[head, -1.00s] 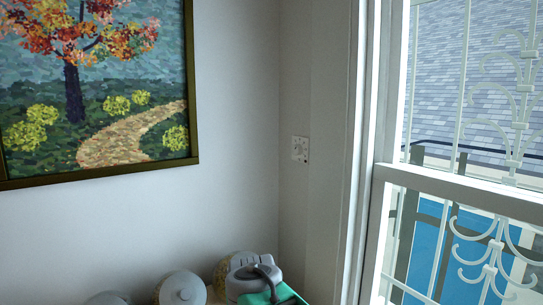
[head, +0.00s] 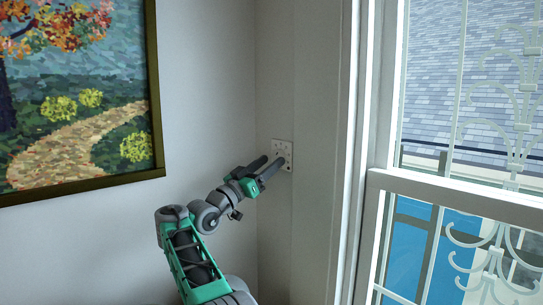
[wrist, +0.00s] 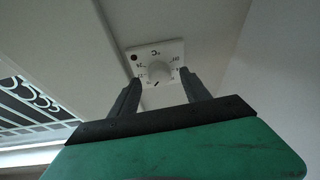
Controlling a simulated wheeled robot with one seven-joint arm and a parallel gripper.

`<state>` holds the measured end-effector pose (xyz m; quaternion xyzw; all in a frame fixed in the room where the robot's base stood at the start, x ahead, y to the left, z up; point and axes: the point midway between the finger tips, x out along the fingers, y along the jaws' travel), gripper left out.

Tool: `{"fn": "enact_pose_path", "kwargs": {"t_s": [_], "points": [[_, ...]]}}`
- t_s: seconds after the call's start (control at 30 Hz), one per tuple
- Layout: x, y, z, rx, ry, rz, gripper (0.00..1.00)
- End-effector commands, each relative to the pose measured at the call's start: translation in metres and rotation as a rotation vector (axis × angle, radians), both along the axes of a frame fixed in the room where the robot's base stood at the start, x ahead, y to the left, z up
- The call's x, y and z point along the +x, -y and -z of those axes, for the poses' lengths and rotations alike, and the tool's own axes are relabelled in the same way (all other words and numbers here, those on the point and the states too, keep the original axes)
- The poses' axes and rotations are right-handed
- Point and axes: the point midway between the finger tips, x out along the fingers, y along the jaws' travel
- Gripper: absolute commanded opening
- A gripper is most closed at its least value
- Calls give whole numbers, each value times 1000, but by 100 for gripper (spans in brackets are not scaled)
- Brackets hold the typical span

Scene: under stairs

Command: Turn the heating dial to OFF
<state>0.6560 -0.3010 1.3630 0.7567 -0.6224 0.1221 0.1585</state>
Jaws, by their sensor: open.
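In the wrist view my gripper (wrist: 160,88) is open, one finger on each side of the knob's lower part. I cannot tell whether the fingers touch the knob or plate.
A framed painting (head: 159,120) hangs on the wall to the left. A window (head: 450,185) with a white frame and scrolled bars is to the right. The wall around the plate is bare.

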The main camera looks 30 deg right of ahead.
Motion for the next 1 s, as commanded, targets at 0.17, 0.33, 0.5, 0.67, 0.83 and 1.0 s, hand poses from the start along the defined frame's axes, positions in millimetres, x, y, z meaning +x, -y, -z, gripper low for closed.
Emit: {"fn": "enact_pose_path", "kwargs": {"t_s": [0.17,0.33,0.5,0.67,0.83,1.0], "points": [[2,15,-7,0,0,1,55],[2,16,-6,1,1,2,55],[2,16,-6,1,1,2,45],[2,16,-6,1,0,1,32],[2,16,-6,1,0,1,18],[2,16,-6,1,0,1,4]]}}
